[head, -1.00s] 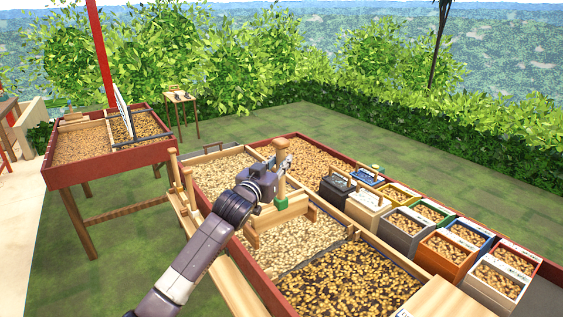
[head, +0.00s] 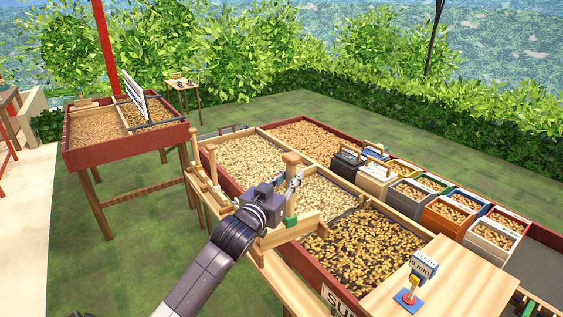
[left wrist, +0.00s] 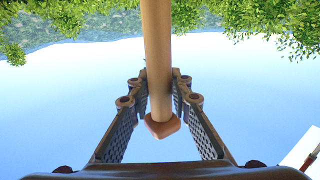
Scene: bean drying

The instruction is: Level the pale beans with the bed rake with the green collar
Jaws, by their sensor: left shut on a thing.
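The bed rake with the green collar (head: 291,221) is upright in my left gripper (head: 292,184), which is shut on its wooden handle (head: 291,160). In the left wrist view the handle (left wrist: 157,60) runs between the two fingers. The rake's wooden head (head: 288,233) is at the near long side of the bed; whether it touches the beans I cannot tell. Pale beans (head: 326,190) lie in the middle compartment, partly hidden by the gripper and rake. More pale beans (head: 250,158) fill the compartment behind. My right gripper is not in view.
Dark-mixed beans (head: 365,248) fill the front compartment. Several bean boxes (head: 450,217) line the bed's far right side. Other wooden tools (head: 205,172) stand at the left edge. A blue-based gauge (head: 412,292) sits on the front board. A second bed (head: 125,142) stands back left.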

